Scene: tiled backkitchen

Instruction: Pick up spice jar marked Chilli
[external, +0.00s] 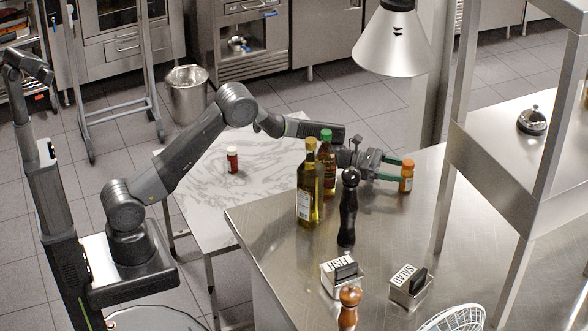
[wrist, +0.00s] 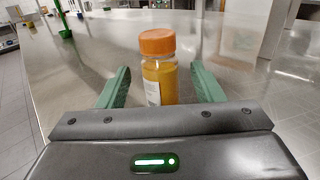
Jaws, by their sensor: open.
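A small spice jar (external: 406,178) with an orange cap and yellow-orange contents stands upright on the steel counter. In the wrist view this jar (wrist: 160,80) stands between the green fingers, with clear room on both sides. Its white label is turned partly away and I cannot read it. My gripper (external: 397,170) is open and low over the counter, its fingertips reaching to either side of the jar. A second small jar (external: 233,160), dark red with a white cap, stands on the marble-topped table at left. Its label is also too small to read, so I cannot tell which says Chilli.
An oil bottle (external: 309,190), a green-capped bottle (external: 327,165) and a black pepper mill (external: 348,212) stand close beside my arm. A lamp (external: 394,42) hangs above.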

